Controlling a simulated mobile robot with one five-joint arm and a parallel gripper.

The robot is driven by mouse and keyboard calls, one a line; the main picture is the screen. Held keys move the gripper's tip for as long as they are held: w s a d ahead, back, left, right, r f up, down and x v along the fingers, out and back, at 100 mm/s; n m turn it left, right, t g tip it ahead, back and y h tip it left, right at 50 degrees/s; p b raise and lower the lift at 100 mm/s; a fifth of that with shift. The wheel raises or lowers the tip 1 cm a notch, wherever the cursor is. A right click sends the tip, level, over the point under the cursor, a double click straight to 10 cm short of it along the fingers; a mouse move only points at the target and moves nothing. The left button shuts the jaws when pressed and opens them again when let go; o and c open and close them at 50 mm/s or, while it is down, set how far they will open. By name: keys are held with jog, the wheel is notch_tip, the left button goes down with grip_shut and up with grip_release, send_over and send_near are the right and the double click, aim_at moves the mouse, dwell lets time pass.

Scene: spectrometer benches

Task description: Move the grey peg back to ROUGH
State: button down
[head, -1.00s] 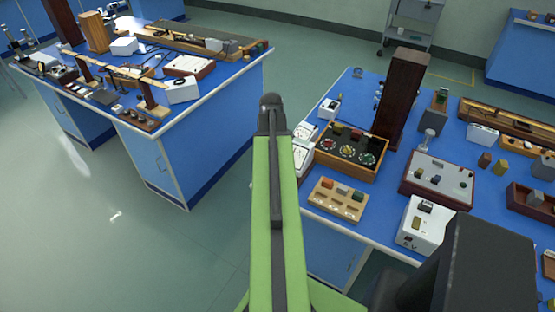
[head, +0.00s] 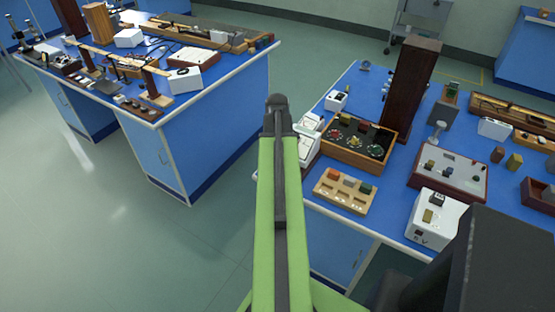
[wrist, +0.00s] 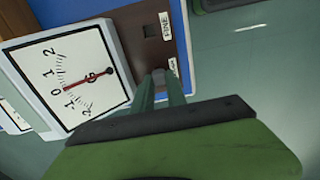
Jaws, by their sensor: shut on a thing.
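In the wrist view my gripper (wrist: 164,80) reaches over a brown panel (wrist: 134,22) and is shut on a small grey piece, taken as the grey peg, mostly hidden between the fingertips. The panel has a dark square socket (wrist: 151,31) beside a white FINE label (wrist: 166,26). A second white label, near the fingertips, is partly covered and I cannot read it whole. Whether the peg is in a socket or above the panel I cannot tell. In the head view my green arm hides the gripper.
A white meter (wrist: 45,60) marked G stands close left of the fingers in the wrist view. In the head view, a blue left bench (head: 215,105) and a crowded right bench (head: 400,195) flank a clear floor gap. A wooden tray of blocks (head: 345,205) lies near the right bench's edge.

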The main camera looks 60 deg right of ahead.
jog(key=shift+f, duration=0.35)
jog(key=c, duration=1.3)
grip_release()
jog(key=shift+o, duration=0.2)
jog(key=shift+r, duration=0.1)
notch_tip(320, 180, up, 17)
jog(key=p, duration=1.7)
jog(key=shift+r, duration=0.2)
